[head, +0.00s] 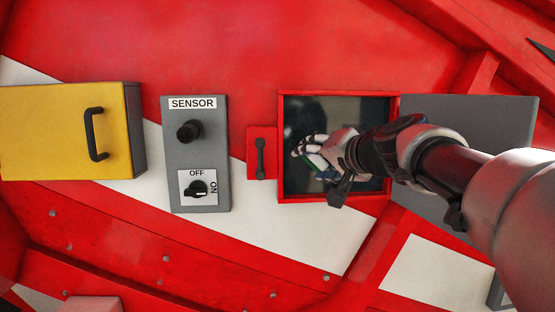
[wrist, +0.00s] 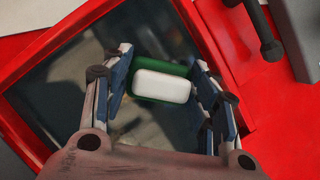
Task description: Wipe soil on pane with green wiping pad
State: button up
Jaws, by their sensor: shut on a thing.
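The dark glass pane (head: 360,112) sits in a red frame (head: 340,199) in the head view. The pane (wrist: 75,80) also fills much of the wrist view, with blurry brownish smudges on it. My gripper (head: 308,155) is in front of the pane, left of its middle. In the wrist view my gripper (wrist: 160,75) is shut on the green wiping pad (wrist: 176,68), which has a white block on top. The pad lies over the pane near the frame's edge. Whether it touches the glass I cannot tell. In the head view my gripper mostly hides the pad.
A grey door panel (head: 490,120) stands open right of the frame. A red plate with a dark handle (head: 261,158) adjoins the frame's left side. Further left are a grey SENSOR box (head: 197,150) with a knob and switch, and a yellow box (head: 50,135) with a black handle.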

jog(key=shift+w, duration=0.65)
jog(key=shift+d+f+b, duration=0.1)
jog(key=shift+d+b, duration=0.3)
jog(key=shift+d, duration=0.4)
jog(key=d+b, duration=0.1)
jog(key=d, duration=0.5)
jog(key=shift+d+b, duration=0.3)
jog(key=shift+b, duration=0.05)
jog(key=shift+d, duration=0.1)
